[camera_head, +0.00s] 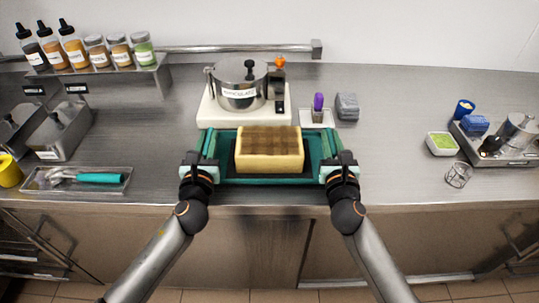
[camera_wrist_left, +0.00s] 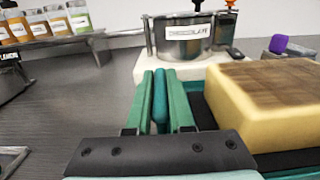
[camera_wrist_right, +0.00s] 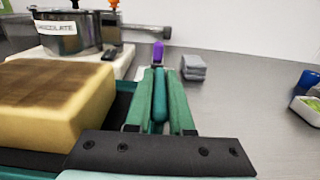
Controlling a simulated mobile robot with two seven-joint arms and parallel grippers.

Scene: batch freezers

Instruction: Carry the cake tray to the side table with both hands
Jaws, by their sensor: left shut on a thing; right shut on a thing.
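The cake tray (camera_head: 264,181) is a dark teal tray at the counter's front edge, with a yellow cake (camera_head: 269,158) with a browned top in its middle. My left gripper (camera_head: 207,150) is shut on the tray's left rim, and its green fingers straddle that rim in the left wrist view (camera_wrist_left: 160,100). My right gripper (camera_head: 328,150) is shut on the tray's right rim, also seen between the green fingers in the right wrist view (camera_wrist_right: 159,98). The cake also shows in both wrist views. I cannot tell whether the tray touches the counter. No side table can be made out.
A steel pot labelled chocolate (camera_head: 240,86) on a white base stands right behind the tray. A purple-topped item (camera_head: 318,104) and grey cloths (camera_head: 347,107) are behind right.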

